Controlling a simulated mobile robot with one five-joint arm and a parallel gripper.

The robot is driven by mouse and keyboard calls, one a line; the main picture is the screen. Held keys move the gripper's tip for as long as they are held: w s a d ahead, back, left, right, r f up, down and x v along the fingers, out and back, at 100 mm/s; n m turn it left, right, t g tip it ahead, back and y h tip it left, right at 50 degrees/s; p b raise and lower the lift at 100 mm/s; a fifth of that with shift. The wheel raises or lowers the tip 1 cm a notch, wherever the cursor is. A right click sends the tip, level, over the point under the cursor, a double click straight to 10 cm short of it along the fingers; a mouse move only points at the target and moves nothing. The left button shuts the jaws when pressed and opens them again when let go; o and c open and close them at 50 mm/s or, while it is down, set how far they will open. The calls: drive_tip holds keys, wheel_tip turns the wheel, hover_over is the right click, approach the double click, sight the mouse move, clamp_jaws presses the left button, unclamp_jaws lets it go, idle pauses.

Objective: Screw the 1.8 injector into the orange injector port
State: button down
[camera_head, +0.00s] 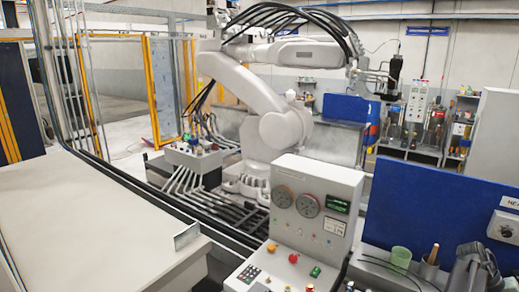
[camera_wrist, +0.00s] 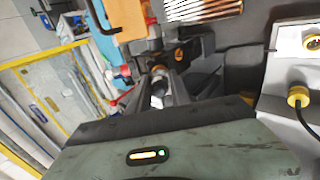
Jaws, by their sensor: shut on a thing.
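In the wrist view, my gripper (camera_wrist: 158,80) points away from the camera, its dark fingers close together on a small part with a pale end (camera_wrist: 157,100). I take this part for the 1.8 injector; no marking on it is readable and the fingers hide much of it. A small orange ring (camera_wrist: 180,55) on a dark fitting shows just beyond the fingertips, slightly right. It may be the orange injector port, but I cannot tell for sure, nor whether the held part touches it. I cannot make out the gripper, injector or port in the head view.
In the wrist view, a yellow cable connector (camera_wrist: 298,95) sits on a pale housing at right, and an orange plate (camera_wrist: 127,15) is at the top. In the head view, a control console (camera_head: 300,225) stands before a large white robot arm (camera_head: 270,110). The left tabletop (camera_head: 80,220) is mostly clear.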

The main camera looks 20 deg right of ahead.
drive_tip(key=m, duration=1.2)
drive_tip(key=m, duration=0.6)
drive_tip(key=shift+s, duration=0.1)
drive_tip(key=m, duration=0.5)
drive_tip(key=shift+m, duration=0.6)
